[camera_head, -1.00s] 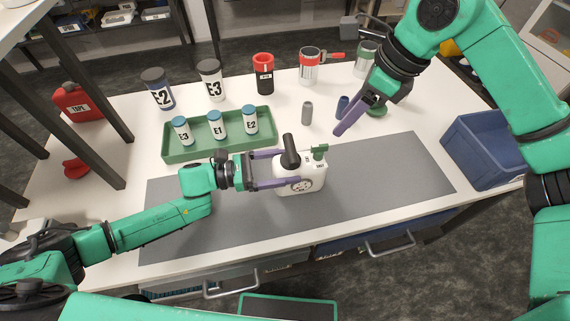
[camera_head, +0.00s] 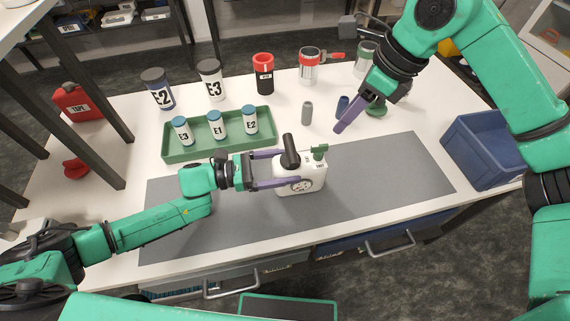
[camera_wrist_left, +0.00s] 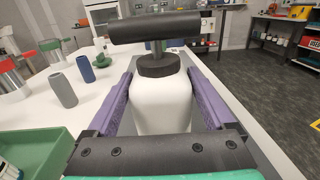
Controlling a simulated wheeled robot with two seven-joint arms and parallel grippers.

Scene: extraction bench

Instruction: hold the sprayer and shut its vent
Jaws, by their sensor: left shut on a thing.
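The sprayer (camera_head: 302,178) is a white bottle with a black pump handle and a small green fitting (camera_head: 320,152) on its top right. It stands upright on the grey mat (camera_head: 385,180). My left gripper (camera_head: 284,170) is shut on the sprayer, with a purple finger on each side of its body. In the left wrist view, the white sprayer body (camera_wrist_left: 162,105) sits between both fingers, under the black handle. The green fitting is hidden there. My right gripper (camera_head: 342,127) hangs above the bench, behind and to the right of the sprayer, apart from it. Its finger opening is unclear.
A green tray (camera_head: 190,155) with several small labelled bottles stands behind left. Labelled jars, including a red one (camera_head: 263,75), line the back. A grey cylinder (camera_head: 307,113) and a blue one (camera_head: 342,104) stand near my right gripper. A blue bin (camera_head: 485,150) is right. The mat's right part is clear.

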